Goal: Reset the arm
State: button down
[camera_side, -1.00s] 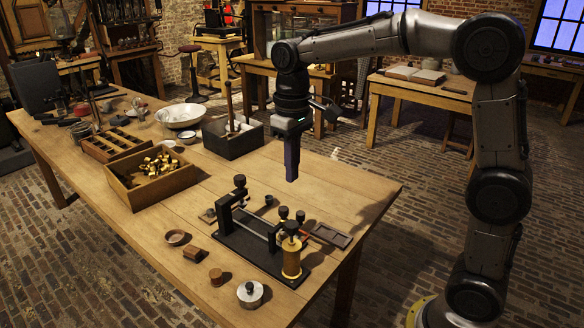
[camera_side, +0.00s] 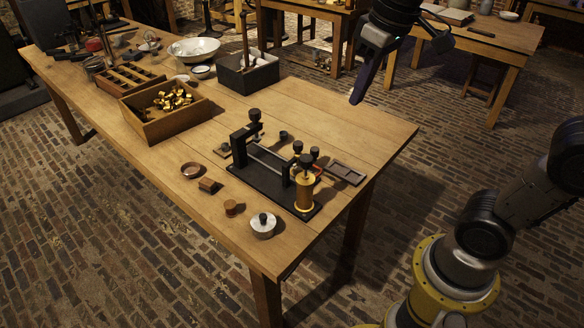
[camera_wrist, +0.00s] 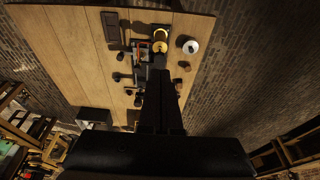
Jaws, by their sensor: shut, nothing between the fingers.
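My gripper (camera_side: 357,97) is in the upper right of the side view, raised above the back right part of the wooden table (camera_side: 330,112). Its fingers are together with nothing between them, tilted down to the left. In the wrist view my gripper (camera_wrist: 160,75) points over the table, and the fingers cover part of the apparatus. The black-based apparatus (camera_side: 262,178) with a brass cylinder (camera_side: 305,195) stands on the near part of the table, apart from my gripper. The brass cylinder also shows in the wrist view (camera_wrist: 160,38).
An open wooden box of brass pieces (camera_side: 168,125), a divided tray (camera_side: 130,78), a dark box (camera_side: 248,78) and a white bowl (camera_side: 193,50) stand further left. A silver lidded piece (camera_side: 263,226) and a dark flat tray (camera_side: 344,173) lie near the apparatus. The table's back right is clear.

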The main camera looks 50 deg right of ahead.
jog(key=s+f+t, duration=0.2)
jog(key=s+f, duration=0.5)
jog(key=s, duration=0.4)
jog(key=shift+f+t, duration=0.3)
jog(key=shift+d, duration=0.1)
dwell(0.4)
